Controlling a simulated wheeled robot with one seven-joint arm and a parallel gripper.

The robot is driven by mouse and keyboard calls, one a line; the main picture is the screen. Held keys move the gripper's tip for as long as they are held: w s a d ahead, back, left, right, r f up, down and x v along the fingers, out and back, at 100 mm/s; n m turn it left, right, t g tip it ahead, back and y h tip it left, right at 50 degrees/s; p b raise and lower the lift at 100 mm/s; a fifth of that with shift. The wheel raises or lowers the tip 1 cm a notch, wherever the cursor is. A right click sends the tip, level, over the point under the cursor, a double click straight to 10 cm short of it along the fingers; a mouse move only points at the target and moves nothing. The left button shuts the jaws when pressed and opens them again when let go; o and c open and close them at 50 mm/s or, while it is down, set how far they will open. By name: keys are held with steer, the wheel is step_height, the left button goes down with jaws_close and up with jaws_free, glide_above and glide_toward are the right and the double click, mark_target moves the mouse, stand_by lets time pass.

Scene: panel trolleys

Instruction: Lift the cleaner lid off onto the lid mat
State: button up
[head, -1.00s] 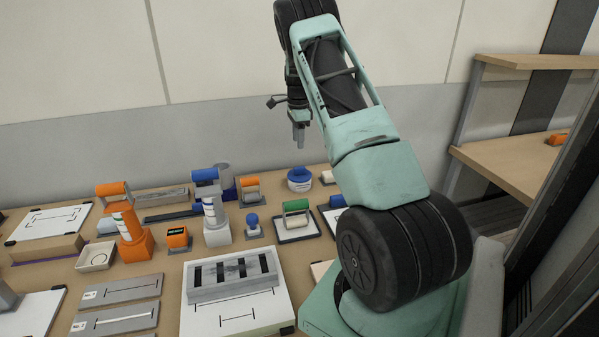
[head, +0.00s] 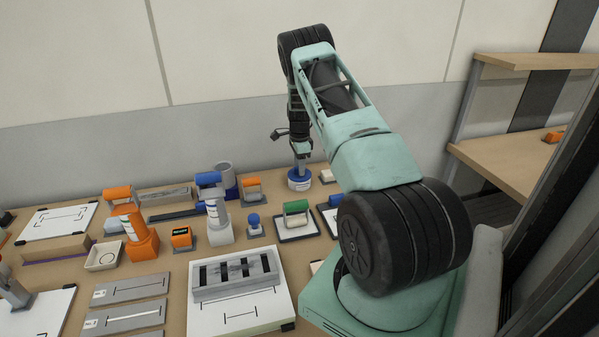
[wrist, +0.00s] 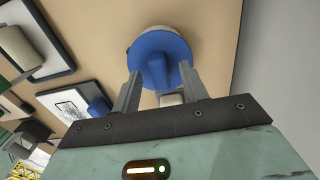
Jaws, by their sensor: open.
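The cleaner tub (head: 299,184) is white with a blue lid (wrist: 150,52) and stands upright at the back of the table. The lid is on the tub, and its blue knob points up toward the wrist camera. My gripper (head: 300,167) is right over the tub, pointing down. In the wrist view my gripper (wrist: 160,80) is open, with one finger on each side of the knob. I cannot tell whether the fingers touch it. My fingers partly cover the lid in the head view. I cannot pick out the lid mat for certain.
A white block (head: 327,176) stands close right of the tub. An orange-handled tool (head: 252,188) and a blue-topped stamp (head: 254,224) stand to the left. The wall is close behind.

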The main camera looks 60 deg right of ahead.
jaws_close()
steer(key=shift+r, duration=0.15)
step_height(320, 180, up, 10)
steer(key=b, duration=0.3)
